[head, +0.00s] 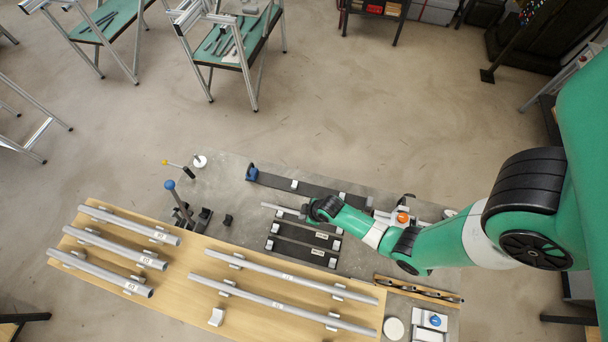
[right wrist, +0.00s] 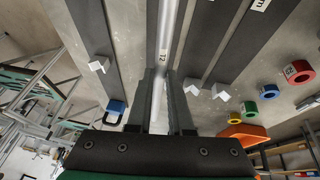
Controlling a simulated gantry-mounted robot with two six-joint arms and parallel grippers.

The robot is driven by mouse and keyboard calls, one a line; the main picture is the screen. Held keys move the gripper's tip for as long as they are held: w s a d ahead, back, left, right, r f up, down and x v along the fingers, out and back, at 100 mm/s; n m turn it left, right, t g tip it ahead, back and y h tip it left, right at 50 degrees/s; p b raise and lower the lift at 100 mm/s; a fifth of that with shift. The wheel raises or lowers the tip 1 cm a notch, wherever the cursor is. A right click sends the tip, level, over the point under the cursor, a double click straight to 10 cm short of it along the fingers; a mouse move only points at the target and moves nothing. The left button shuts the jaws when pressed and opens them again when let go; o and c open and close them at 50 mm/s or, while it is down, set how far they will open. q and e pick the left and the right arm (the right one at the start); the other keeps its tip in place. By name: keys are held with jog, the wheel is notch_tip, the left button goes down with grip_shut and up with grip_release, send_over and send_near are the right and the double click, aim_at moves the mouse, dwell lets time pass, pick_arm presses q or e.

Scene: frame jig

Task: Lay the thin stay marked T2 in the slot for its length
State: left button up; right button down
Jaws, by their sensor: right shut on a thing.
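The thin stay marked T2 (right wrist: 172,30) is a light grey rod. My right gripper (right wrist: 160,100) is shut on it, with the mark just beyond the fingers. In the head view its free end (head: 280,208) sticks out left of my right gripper (head: 306,211). In the right wrist view the stay runs along a dark strip; I cannot tell whether it touches. The dark slot strips with white end blocks are a long one (head: 322,189) at the back and shorter ones (head: 304,236) (head: 297,251) in front. The strip under the gripper is partly hidden. My left gripper is not in view.
A wooden board (head: 195,272) at the front left holds several grey tubes on supports. A blue-handled clamp (head: 171,186) stands left of the strips. My right arm covers the bench's right part. Coloured rings (right wrist: 298,72) show in the right wrist view.

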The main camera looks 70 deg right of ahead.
jog(key=shift+f+b, duration=1.5)
jog(key=shift+f, duration=0.55)
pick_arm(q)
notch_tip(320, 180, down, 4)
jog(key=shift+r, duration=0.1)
pick_arm(e)
jog(key=c, duration=0.7)
grip_release()
jog(key=shift+c, duration=0.2)
jog(key=shift+r, duration=0.1)
pick_arm(q)
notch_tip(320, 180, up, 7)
jog(key=p, duration=0.7)
pick_arm(e)
jog(key=v, duration=1.1)
jog(key=shift+s+r, duration=0.15)
jog(key=shift+r, duration=0.15)
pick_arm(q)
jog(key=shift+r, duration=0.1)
